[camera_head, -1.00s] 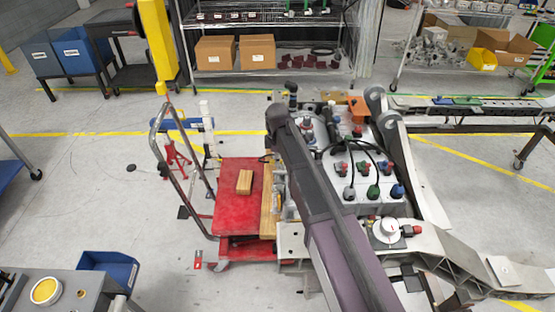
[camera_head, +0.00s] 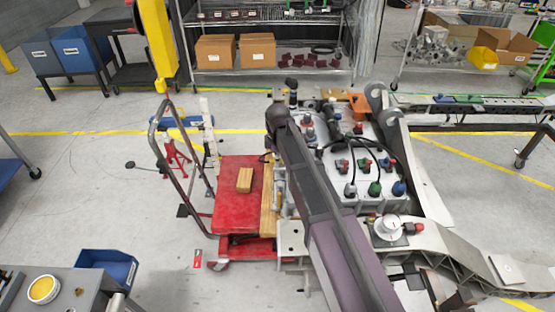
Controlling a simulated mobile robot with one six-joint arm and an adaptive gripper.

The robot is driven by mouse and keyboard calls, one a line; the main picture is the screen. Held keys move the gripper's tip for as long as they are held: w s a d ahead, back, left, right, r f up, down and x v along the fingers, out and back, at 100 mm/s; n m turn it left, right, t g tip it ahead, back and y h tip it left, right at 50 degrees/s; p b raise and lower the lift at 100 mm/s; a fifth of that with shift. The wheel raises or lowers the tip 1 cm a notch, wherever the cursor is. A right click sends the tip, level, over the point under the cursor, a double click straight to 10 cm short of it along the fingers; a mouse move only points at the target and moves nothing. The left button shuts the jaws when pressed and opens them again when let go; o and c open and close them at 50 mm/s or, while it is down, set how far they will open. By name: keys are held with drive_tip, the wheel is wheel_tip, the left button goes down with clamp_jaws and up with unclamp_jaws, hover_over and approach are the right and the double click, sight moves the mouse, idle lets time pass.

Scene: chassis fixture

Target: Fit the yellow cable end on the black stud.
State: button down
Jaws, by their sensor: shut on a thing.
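The chassis fixture has a light grey box (camera_head: 369,150) with red, green and blue fittings on its top. I cannot make out a yellow cable end or pick out the black stud. My purple-grey arm crosses from the bottom right up to the fixture's left side and covers part of it. I cannot make out my gripper; it seems hidden behind my arm or among the dark parts at the fixture's far end.
A red trolley (camera_head: 226,190) with a small wooden block (camera_head: 244,180) stands left of the fixture. A white dial (camera_head: 388,228) sits at the fixture's front right. A blue bin (camera_head: 108,266) and grey table (camera_head: 75,290) are at the lower left.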

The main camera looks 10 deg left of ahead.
drive_tip(key=shift+f+b, duration=1.1)
drive_tip(key=shift+f, duration=0.05)
drive_tip(key=shift+c, duration=2.4)
unclamp_jaws()
drive_tip(key=shift+r, duration=0.1)
wheel_tip(320, 180, up, 7)
drive_tip(key=p, duration=0.7)
drive_tip(key=shift+d, duration=0.1)
drive_tip(key=s+d+m, duration=0.5)
drive_tip(key=d+m, duration=0.2)
drive_tip(key=d, duration=0.4)
drive_tip(key=s+d+m, duration=0.6)
drive_tip(key=d+m, duration=0.1)
drive_tip(key=d, duration=0.4)
drive_tip(key=s+d+m, duration=0.5)
drive_tip(key=d+m, duration=0.2)
drive_tip(key=d, duration=0.5)
drive_tip(key=shift+s, duration=0.2)
